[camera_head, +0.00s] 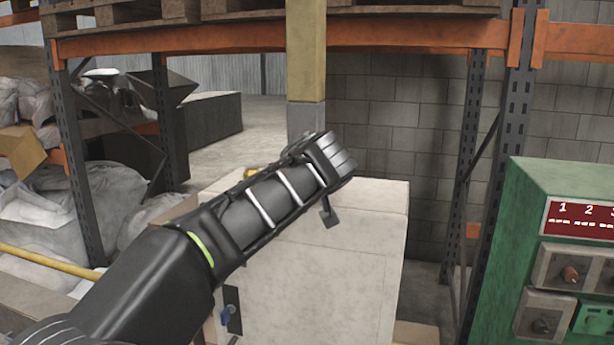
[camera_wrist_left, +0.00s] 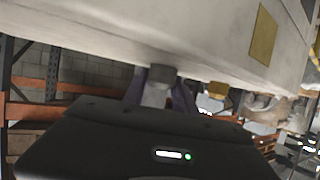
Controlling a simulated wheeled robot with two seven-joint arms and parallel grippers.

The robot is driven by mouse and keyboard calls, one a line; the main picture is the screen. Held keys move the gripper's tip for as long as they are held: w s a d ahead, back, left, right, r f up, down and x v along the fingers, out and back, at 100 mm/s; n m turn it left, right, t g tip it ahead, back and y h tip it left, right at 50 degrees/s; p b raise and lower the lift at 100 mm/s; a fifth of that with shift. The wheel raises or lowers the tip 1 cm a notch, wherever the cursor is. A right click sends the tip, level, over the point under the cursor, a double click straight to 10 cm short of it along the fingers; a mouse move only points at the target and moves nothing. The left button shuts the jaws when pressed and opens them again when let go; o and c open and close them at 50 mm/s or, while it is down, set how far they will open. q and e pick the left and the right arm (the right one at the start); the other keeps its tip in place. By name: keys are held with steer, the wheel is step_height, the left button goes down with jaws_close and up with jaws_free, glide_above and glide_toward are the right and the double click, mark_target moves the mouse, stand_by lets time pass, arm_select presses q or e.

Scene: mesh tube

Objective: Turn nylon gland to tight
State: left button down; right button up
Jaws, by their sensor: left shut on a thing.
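The grey nylon gland (camera_wrist_left: 160,77) sits at the lower edge of the pale cabinet in the left wrist view. My left gripper (camera_wrist_left: 160,95) is shut on it, with one dark finger on each side. A brass-coloured gland (camera_wrist_left: 217,90) sits on the same cabinet face, just right of the fingers and apart from them. In the head view my left arm reaches across the pale cabinet (camera_head: 320,275). There my arm hides the grey gland and the fingers' contact with it. How tight the gland is cannot be told. My right gripper is not in view.
A green control box (camera_head: 550,190) with a red numbered panel stands at the right. Orange and dark-grey racking (camera_head: 400,35) spans the back. Wrapped goods (camera_head: 110,210) and a yellow rail (camera_head: 45,262) are at the left. A yellow plate (camera_wrist_left: 263,35) is on the cabinet.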

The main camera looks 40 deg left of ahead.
arm_select(q)
steer(key=shift+d+f+m+t+h+b, duration=0.1)
steer(key=shift+f+m+t+h+b, duration=0.15)
steer(key=shift+b, duration=0.6)
steer(key=shift+r+m+t+h+b, duration=0.25)
steer(key=shift+m+h+b, duration=0.2)
steer(key=shift+m+h, duration=0.15)
steer(key=c, duration=1)
jaws_free()
steer(key=b+v, duration=0.1)
steer(key=v, duration=0.6)
steer(key=shift+s, duration=0.3)
